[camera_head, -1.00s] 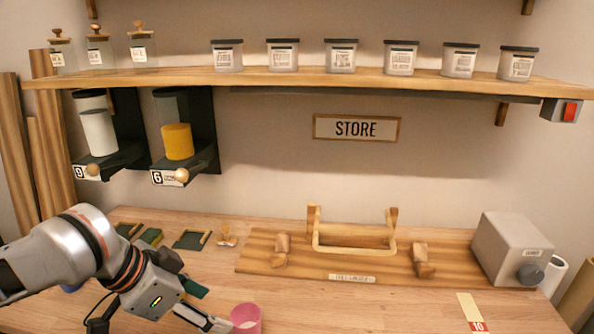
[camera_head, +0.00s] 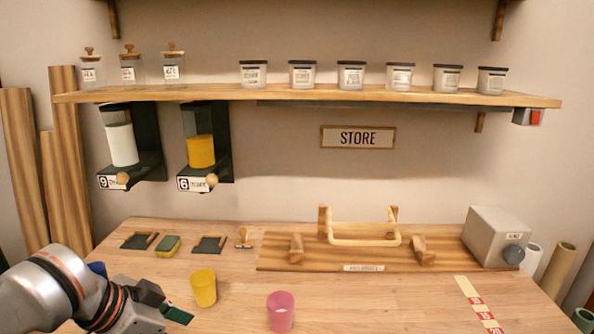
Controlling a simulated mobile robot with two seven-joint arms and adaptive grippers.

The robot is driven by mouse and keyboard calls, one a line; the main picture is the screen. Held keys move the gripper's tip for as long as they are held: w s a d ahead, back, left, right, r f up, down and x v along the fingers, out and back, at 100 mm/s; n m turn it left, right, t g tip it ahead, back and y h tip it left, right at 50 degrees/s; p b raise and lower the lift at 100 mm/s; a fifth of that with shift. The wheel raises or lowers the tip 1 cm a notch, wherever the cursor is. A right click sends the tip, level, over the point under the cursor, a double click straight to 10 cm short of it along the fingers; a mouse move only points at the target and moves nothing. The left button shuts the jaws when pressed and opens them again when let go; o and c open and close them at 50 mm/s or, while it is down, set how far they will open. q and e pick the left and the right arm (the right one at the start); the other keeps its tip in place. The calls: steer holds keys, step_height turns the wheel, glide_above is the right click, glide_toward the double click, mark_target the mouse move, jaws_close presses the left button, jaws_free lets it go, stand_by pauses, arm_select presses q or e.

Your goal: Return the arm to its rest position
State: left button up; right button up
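My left gripper (camera_head: 176,318) is low at the left of the head view, above the front left of the table (camera_head: 420,305). One dark green fingertip shows; the rest of the hand is turned away or cut off, so its opening cannot be judged. A yellow cup (camera_head: 204,288) stands on the table just up and right of the gripper, apart from it in the picture. A pink cup (camera_head: 281,311) stands farther right. My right arm is not in view.
Two wall dispensers, one white (camera_head: 122,145) and one yellow (camera_head: 200,152), hang under the shelf (camera_head: 300,93) holding several jars. A wooden board with a handle (camera_head: 365,241) and a grey box (camera_head: 495,236) stand at the back. A numbered strip (camera_head: 478,302) lies front right.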

arm_select(q)
steer(key=w+d+f+t, duration=0.3)
steer(key=d+f, duration=0.1)
steer(key=f, duration=0.1)
steer(key=a+f+t+y, duration=0.2)
steer(key=a+f, duration=0.2)
steer(key=s+a+f+n+g+y, duration=0.1)
steer(key=s+a+f+y, duration=0.35)
steer(key=s+a, duration=0.35)
steer(key=s+a+f+n+g+y, duration=0.25)
steer(key=s+a+f, duration=0.35)
steer(key=a, duration=0.4)
steer(key=w+d+f+n+t+h, duration=0.1)
steer(key=d+f+t+h, duration=0.3)
steer(key=d+f, duration=1)
steer(key=shift+d+f+n+h, duration=0.25)
steer(key=shift+f+n+h, duration=0.4)
steer(key=shift+f+h, duration=0.6)
steer(key=shift+f+y, duration=0.2)
steer(key=shift+y, duration=0.05)
